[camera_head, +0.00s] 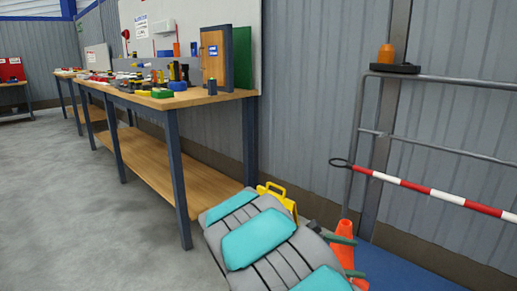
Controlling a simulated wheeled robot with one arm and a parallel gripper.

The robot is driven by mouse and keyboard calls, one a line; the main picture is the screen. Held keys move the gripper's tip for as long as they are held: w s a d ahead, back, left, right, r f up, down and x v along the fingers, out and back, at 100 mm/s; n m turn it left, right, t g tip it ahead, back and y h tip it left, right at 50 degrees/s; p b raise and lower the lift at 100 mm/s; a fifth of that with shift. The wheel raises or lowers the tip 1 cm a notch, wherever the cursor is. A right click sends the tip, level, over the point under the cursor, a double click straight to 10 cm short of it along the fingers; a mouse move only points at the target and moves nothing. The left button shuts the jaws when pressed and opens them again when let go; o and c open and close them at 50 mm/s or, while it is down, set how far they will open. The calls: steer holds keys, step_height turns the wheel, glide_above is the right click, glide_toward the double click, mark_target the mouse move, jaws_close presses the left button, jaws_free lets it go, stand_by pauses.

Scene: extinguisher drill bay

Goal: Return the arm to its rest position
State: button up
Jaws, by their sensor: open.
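My arm (258,240), grey with teal panels, fills the bottom middle of the head view. Two dark green fingers of my gripper (349,256) stick out to the right from behind the arm. They are apart, and I see nothing held between them. The rest of the gripper is hidden by the arm. An orange cone (345,232) shows by the fingers; I cannot tell whether they touch it.
A long wooden workbench (150,100) with a lower shelf (165,165) runs along the wall at left, crowded with small items. A yellow stand (277,196) is close behind my arm. A metal rail (440,78) and red-white barrier pole (440,194) are at right. Grey floor (70,210) at left is clear.

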steer(key=s+d+m+g+y, duration=0.2)
steer(key=s+m+y, duration=0.15)
steer(key=s, duration=0.55)
steer(key=s+d+m+g+y, duration=0.2)
steer(key=s+m+y, duration=0.15)
steer(key=s, duration=0.55)
steer(key=s+a+f+m+t+y, duration=0.1)
steer(key=s+a+m+t+y, duration=0.1)
steer(key=s+a+m+y, duration=0.5)
steer(key=s+a, duration=0.5)
steer(key=s, duration=0.3)
steer(key=shift+s+a+f+m+y, duration=0.25)
steer(key=shift+s+f+m+y, duration=0.05)
steer(key=shift+s+m+y, duration=0.1)
